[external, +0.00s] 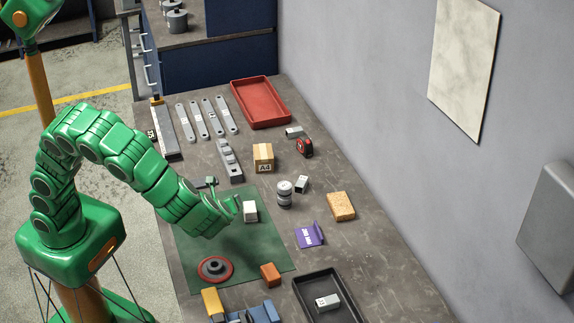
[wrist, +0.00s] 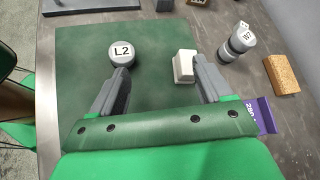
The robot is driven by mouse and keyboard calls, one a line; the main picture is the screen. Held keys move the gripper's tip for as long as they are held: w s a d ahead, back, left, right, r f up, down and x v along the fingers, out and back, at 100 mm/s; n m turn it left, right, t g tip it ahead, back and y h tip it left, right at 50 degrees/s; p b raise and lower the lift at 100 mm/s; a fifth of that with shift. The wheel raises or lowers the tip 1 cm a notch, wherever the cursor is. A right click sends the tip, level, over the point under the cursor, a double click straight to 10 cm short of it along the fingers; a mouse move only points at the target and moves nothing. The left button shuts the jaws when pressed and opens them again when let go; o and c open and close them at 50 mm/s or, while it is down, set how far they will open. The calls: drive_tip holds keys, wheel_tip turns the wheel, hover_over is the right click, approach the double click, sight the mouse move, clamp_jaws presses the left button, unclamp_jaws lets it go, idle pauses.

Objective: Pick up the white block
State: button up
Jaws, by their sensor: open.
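The white block (external: 250,212) sits on the green mat (external: 262,255), near its right edge. In the wrist view, the white block (wrist: 184,66) lies just inside the right finger, close to its tip; whether they touch I cannot tell. My gripper (wrist: 162,70) is open, its fingers spread wide with nothing held. In the external view, my gripper (external: 226,197) is over the mat, just left of the block. A grey round piece marked L2 (wrist: 122,51) is by the left fingertip.
A grey canister (external: 284,194) and a small labelled block (external: 302,184) stand right of the mat. A tan sponge-like block (external: 341,206) and a purple item (external: 309,235) are farther right. A red-rimmed disc (external: 215,268) lies on the mat's front. Bare mat lies between the fingers.

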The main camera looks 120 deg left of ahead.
sight(248, 212)
drive_tip(key=w+f+m, duration=0.1)
drive_tip(key=w+a+f+y, duration=0.1)
drive_tip(key=w+f, duration=0.1)
drive_tip(key=w+f+m, duration=0.1)
drive_tip(key=w+f, duration=0.1)
drive_tip(key=shift+w+a+m+t, duration=0.1)
drive_tip(key=shift+a+m+t, duration=0.2)
drive_tip(key=shift+a+t, duration=0.1)
drive_tip(key=shift+r+x, duration=0.1)
drive_tip(key=shift+x, duration=1.85)
drive_tip(key=shift+r+x, duration=0.15)
drive_tip(key=shift+x, duration=1.8)
drive_tip(key=shift+a, duration=0.1)
drive_tip(key=c, duration=1.2)
